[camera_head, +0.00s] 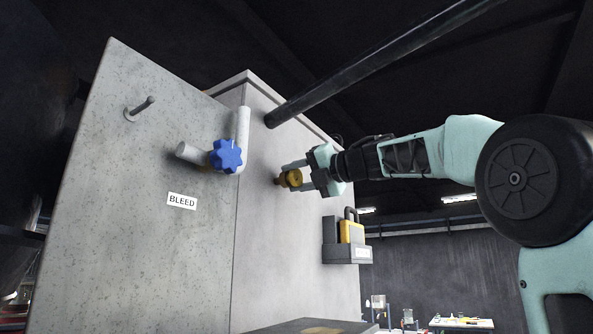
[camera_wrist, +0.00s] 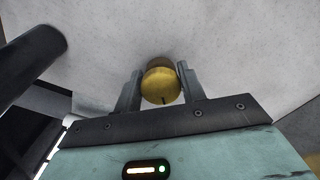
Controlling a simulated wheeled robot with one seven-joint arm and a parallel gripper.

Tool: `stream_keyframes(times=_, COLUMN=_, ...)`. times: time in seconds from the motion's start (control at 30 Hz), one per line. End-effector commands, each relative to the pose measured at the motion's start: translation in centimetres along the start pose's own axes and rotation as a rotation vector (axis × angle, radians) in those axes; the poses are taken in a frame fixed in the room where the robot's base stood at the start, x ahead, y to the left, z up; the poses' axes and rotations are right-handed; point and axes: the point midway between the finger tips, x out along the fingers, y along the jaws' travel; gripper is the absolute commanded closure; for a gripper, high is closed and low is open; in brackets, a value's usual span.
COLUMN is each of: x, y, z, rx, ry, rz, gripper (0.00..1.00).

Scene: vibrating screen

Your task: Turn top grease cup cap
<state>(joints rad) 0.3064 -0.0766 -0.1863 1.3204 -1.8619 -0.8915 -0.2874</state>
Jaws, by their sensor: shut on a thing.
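The brass-yellow grease cup cap (camera_head: 293,178) sticks out from the right-hand face of the grey housing. It also shows in the wrist view (camera_wrist: 161,86), with a darker brown part behind it at the wall. My gripper (camera_head: 297,177) reaches it from the right, with one finger on each side of the cap. In the wrist view my gripper (camera_wrist: 160,90) is shut on the cap. A small dark mark shows on the cap's lower edge there. The cap's far side is hidden.
A dark pipe (camera_head: 380,65) runs from the housing above my arm. A blue star knob (camera_head: 227,156) on white piping and a BLEED label (camera_head: 182,201) are on the left face. A grey holder (camera_head: 347,252) with a yellow padlock-like item (camera_head: 352,232) hangs below my gripper.

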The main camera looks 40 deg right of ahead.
Motion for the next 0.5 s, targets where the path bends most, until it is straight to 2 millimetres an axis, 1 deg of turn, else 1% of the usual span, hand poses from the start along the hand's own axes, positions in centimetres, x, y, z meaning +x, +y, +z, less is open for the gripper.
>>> stream_keyframes(times=0.03, x=-0.07, y=0.28, z=0.29, rx=0.045, ry=-0.001, rz=-0.001, gripper=0.83)
stream_keyframes(times=0.2, x=-0.05, y=0.17, z=0.3, rx=0.203, ry=-0.002, rz=-0.001, gripper=0.83)
stream_keyframes(times=0.5, x=-0.08, y=-0.01, z=0.22, rx=0.427, ry=-0.003, rz=-0.001, gripper=0.83)
